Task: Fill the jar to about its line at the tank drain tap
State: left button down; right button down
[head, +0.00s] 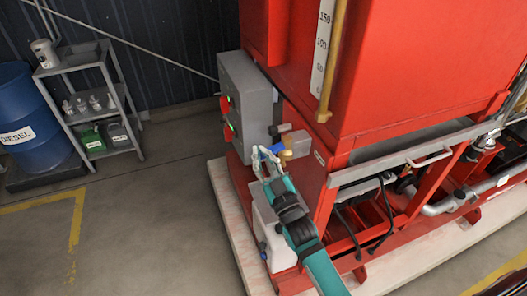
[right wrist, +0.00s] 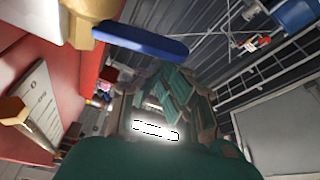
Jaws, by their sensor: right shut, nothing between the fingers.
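The tank drain tap (head: 288,154) is brass with a blue lever (head: 268,153), low on the front of the red tank (head: 400,70). In the right wrist view the blue lever (right wrist: 145,40) and brass body (right wrist: 90,18) are close above my fingers. My right gripper (head: 263,160) is shut and empty beside the lever; I cannot tell whether it touches. A pale boxy shape (head: 299,143) sits by the tap; I cannot tell what it is. Several small clear jars (head: 95,101) stand on the shelf at left; no line on them can be made out. My left gripper is not in view.
A white canister (head: 266,228) stands below the tap, partly behind my right arm. A grey control box (head: 246,100) is above left. The red frame and pipes (head: 430,205) lie right. A blue diesel drum (head: 36,118) stands far left. Floor between is clear.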

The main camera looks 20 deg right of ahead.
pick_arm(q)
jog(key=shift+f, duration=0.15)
pick_arm(e)
jog(key=n, duration=0.1)
jog(key=f+n+y, duration=0.1)
jog(key=shift+n+g, duration=0.3)
dwell(3.9)
